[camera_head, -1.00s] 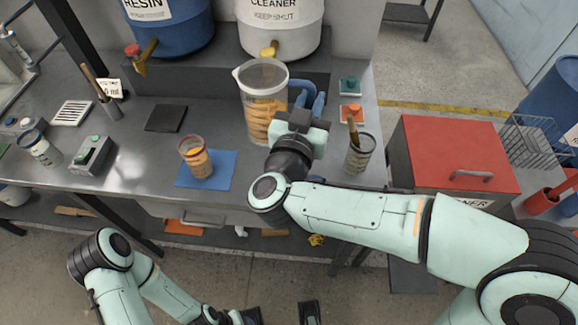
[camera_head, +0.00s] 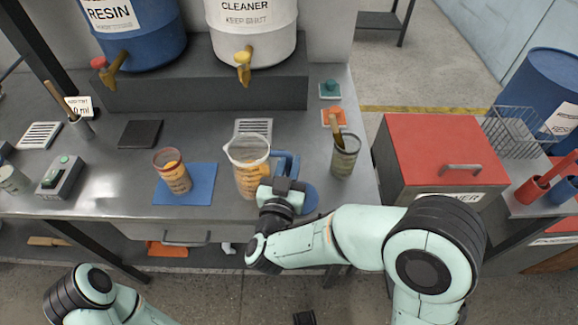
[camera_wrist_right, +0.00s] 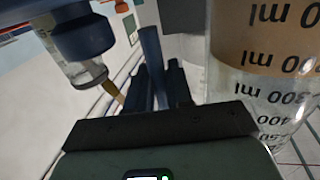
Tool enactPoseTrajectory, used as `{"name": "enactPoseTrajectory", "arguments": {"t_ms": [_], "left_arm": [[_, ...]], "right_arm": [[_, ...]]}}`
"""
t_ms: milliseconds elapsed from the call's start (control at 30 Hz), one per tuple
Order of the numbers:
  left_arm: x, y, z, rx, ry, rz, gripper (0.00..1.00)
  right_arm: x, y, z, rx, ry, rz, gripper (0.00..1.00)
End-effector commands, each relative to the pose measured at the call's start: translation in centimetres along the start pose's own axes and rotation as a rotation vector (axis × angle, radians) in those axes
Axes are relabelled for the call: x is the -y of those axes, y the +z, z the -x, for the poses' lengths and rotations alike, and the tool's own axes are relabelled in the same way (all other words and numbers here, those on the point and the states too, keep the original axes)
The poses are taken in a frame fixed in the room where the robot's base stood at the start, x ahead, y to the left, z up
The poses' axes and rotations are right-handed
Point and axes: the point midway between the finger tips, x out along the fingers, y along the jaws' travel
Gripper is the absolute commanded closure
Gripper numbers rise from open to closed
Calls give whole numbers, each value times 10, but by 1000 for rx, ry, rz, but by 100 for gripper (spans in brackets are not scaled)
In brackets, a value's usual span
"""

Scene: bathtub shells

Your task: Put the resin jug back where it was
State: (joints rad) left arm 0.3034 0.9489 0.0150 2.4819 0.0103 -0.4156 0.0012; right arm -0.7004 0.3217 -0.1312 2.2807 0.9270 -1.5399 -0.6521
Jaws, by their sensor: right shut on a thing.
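The resin jug (camera_head: 247,172), clear with a spout and orange contents, is upright near the front edge of the steel bench (camera_head: 110,190). Its measuring marks fill the right of the wrist view (camera_wrist_right: 270,85). My right gripper (camera_head: 283,187) is shut on its blue handle (camera_head: 288,162), on the jug's right side. The arm hides the jug's lower right; I cannot tell whether its base touches the bench. A grey grate (camera_head: 253,127) lies just behind it. My left arm shows at bottom left; only a dark piece, perhaps a left fingertip, shows at the bottom edge.
A cup of orange resin (camera_head: 172,172) stands on a blue mat (camera_head: 200,185), left of the jug. A brush cup (camera_head: 345,157) stands close on the right. Blue resin (camera_head: 130,35) and white cleaner (camera_head: 252,30) drums stand behind. A red-topped cabinet (camera_head: 440,145) is farther right.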

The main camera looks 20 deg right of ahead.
Motion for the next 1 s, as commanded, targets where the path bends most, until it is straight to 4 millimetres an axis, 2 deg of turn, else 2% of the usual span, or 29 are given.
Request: {"name": "enactPoseTrajectory", "arguments": {"t_ms": [400,433,500,867,1000], "left_arm": [[0,-1,-2,-4,1,-1,43],[0,-2,-2,-4,1,-1,43],[0,-1,-2,-4,1,-1,43],[-1,0,2,-1,1,-1,43],[0,0,0,-1,0,0,43]], "right_arm": [[0,5,0,-4,1,-3,100],[0,5,0,-1,1,-1,73],[0,5,0,-1,1,-1,54],[0,-1,0,-2,0,-2,54],[1,1,20,0,-3,0,54]]}}
